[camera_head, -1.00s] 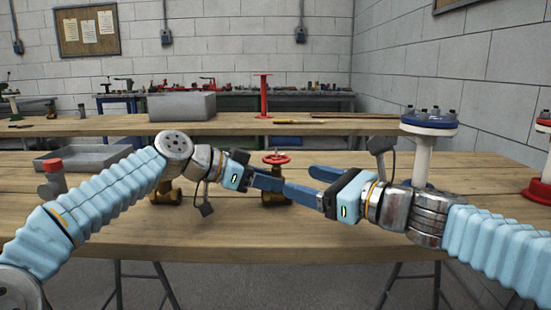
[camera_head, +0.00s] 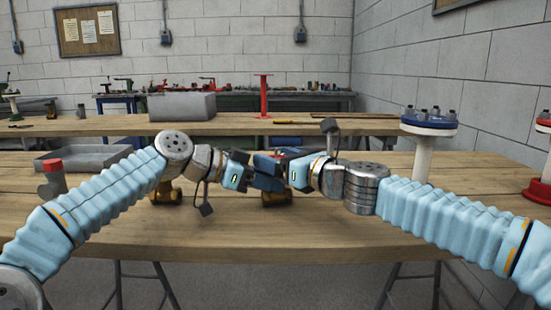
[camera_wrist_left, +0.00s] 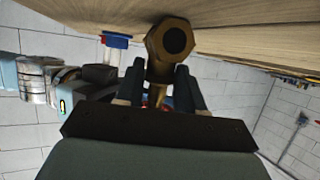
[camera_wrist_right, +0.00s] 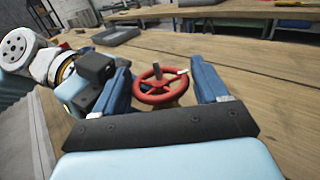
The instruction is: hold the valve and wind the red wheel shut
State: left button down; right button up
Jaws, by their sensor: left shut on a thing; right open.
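The brass valve (camera_head: 277,198) stands on the front wooden table; in the left wrist view its hexagonal open end (camera_wrist_left: 168,42) faces the camera. My left gripper (camera_head: 266,182) is shut on the valve body from the left. Its two fingers (camera_wrist_left: 160,80) lie on either side of the brass in the left wrist view. The red wheel (camera_wrist_right: 160,92) sits on top of the valve, between the open blue fingers of my right gripper (camera_wrist_right: 165,84). I cannot tell whether they touch the rim. In the head view my grippers hide the wheel, and the right gripper (camera_head: 274,165) is above the left.
A second brass fitting (camera_head: 165,194) is partly behind my left arm. A grey tray (camera_head: 85,157) and a red-capped grey fitting (camera_head: 53,178) are at left. A blue-topped white stand (camera_head: 425,145) is at right. The table's front middle is clear.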

jog(key=shift+w+a, duration=0.3)
jog(key=c, duration=0.8)
jog(key=m+t+h, duration=0.2)
jog(key=m+h, duration=0.1)
jog(key=h, duration=0.1)
jog(key=shift+t, duration=0.4)
jog(key=shift+d+m+t+h, duration=0.1)
jog(key=shift+m+t+h, duration=0.4)
jog(key=shift+m+h, duration=0.55)
jog(key=o, duration=0.8)
